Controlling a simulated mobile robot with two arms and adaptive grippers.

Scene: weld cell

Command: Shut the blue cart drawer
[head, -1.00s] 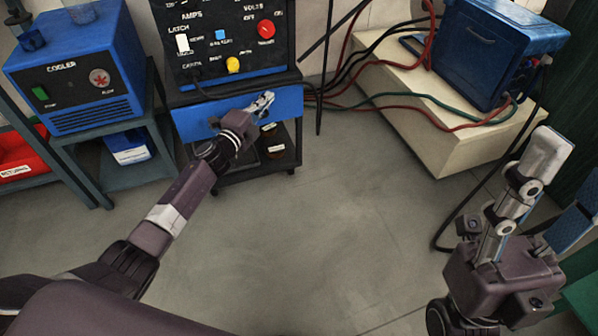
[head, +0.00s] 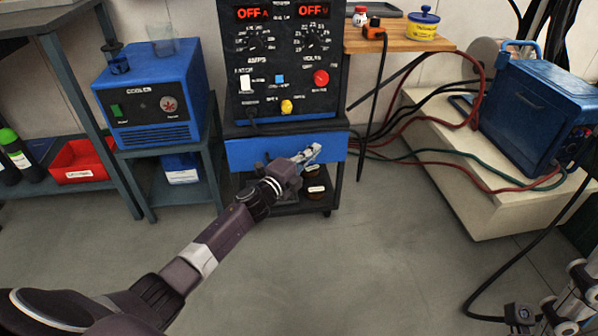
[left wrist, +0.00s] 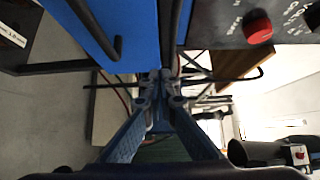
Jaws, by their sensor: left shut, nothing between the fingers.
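The blue drawer (head: 245,153) is in the black cart under the welding power source. Its front spans the cart's width; I cannot tell how far it stands out. My left gripper (head: 313,153) is shut and empty, at the right part of the drawer front in the head view; contact is unclear. In the left wrist view the shut fingertips (left wrist: 160,80) are just below a large blue panel (left wrist: 135,35), which looks like the drawer front, with a dark handle bar on it. My right gripper (head: 578,290) is partly cut off at the lower right of the head view.
The power source (head: 285,60) stands on the cart. A blue cooler (head: 155,100) on a stand is to the left, with a red bin (head: 82,160) beyond. A cream step (head: 460,195) with cables and a blue case (head: 540,105) is to the right.

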